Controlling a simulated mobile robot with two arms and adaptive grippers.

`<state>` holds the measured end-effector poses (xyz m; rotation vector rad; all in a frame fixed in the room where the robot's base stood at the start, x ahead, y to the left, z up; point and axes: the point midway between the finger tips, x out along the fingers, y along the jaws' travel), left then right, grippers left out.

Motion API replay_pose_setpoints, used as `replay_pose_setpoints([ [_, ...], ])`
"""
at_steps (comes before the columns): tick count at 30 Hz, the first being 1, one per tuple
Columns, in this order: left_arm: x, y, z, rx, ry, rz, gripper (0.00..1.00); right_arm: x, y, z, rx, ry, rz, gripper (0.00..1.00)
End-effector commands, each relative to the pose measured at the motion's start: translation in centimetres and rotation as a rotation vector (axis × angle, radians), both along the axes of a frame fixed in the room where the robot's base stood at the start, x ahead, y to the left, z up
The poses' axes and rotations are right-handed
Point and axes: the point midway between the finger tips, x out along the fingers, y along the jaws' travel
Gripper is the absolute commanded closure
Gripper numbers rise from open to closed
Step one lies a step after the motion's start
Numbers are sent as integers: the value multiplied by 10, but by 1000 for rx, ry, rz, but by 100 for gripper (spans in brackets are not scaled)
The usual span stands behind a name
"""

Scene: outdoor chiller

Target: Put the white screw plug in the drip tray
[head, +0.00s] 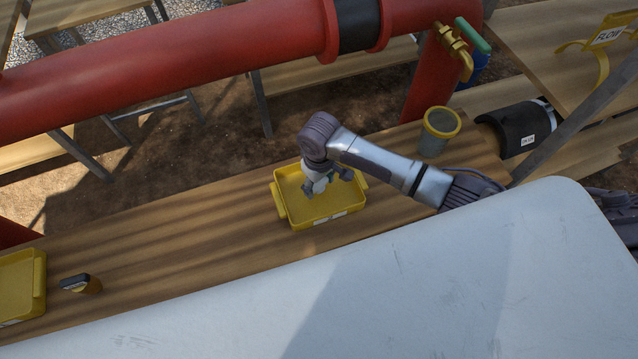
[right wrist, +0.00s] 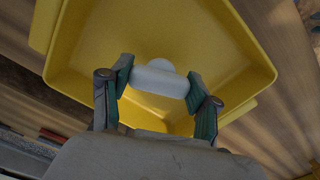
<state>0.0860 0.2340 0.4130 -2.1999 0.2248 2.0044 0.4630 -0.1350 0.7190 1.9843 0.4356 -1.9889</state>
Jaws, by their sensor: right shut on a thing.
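The yellow drip tray (head: 322,216) sits on the wooden bench, and its floor and walls fill much of the right wrist view (right wrist: 150,25). My right gripper (head: 321,186) is over the tray, pointing down. In the right wrist view its two fingers are closed on the sides of the white screw plug (right wrist: 160,80), a white piece with a rounded part beyond the fingers. The plug is inside the tray's outline; I cannot tell whether it touches the tray floor. My left gripper is not in view.
Another yellow tray (head: 36,284) and a small dark-and-orange object (head: 80,284) are at the left of the bench (head: 190,236). A grey cup with yellow rim (head: 434,142) stands at the right. A thick red pipe (head: 180,62) runs behind.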

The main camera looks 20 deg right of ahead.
Motion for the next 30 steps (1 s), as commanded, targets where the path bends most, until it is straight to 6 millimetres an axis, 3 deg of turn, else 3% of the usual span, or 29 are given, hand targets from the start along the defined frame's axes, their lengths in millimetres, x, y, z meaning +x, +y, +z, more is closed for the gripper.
replay_pose_setpoints([
  [3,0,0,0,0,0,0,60,0,0,-10,0,-1,0,100],
  [14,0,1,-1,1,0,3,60,0,0,-14,1,-2,-1,100],
  [15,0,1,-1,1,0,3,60,0,0,-14,0,-2,-1,36],
  [18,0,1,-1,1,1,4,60,0,0,-14,0,-2,-1,19],
  [19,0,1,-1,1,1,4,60,0,0,-14,0,-2,-1,14],
  [30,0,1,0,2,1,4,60,1,0,-10,0,-3,0,14],
])
